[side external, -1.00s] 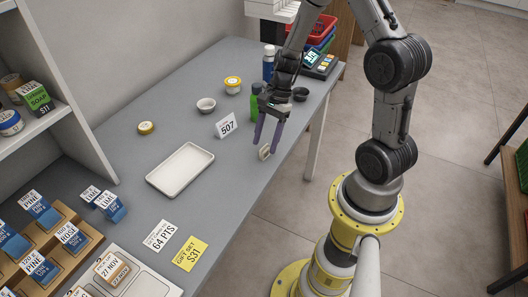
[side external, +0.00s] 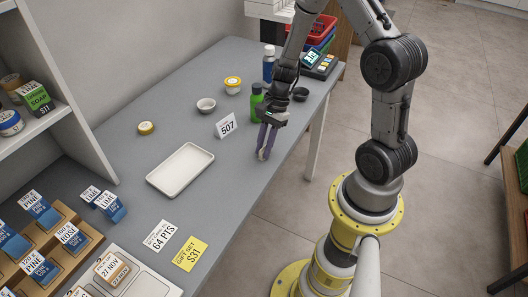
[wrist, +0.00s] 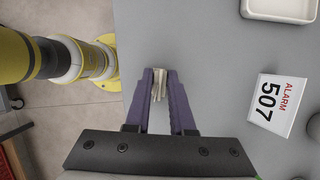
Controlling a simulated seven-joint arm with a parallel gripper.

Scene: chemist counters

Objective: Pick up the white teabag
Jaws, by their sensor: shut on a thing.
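The white teabag (wrist: 158,84) is a small pale off-white piece between my fingertips in the wrist view. In the side view only a sliver of it shows, low between the fingers. My gripper (side external: 264,155) has purple fingers pointing down at the grey counter near its front edge. It is shut on the teabag; the gripper also shows in the wrist view (wrist: 159,78). I cannot tell whether the teabag still touches the counter.
A white tray (side external: 153,178) lies to the left on the counter (side external: 215,190). A 507 alarm card (side external: 225,125) stands near my gripper. The counter just left of my gripper is clear.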

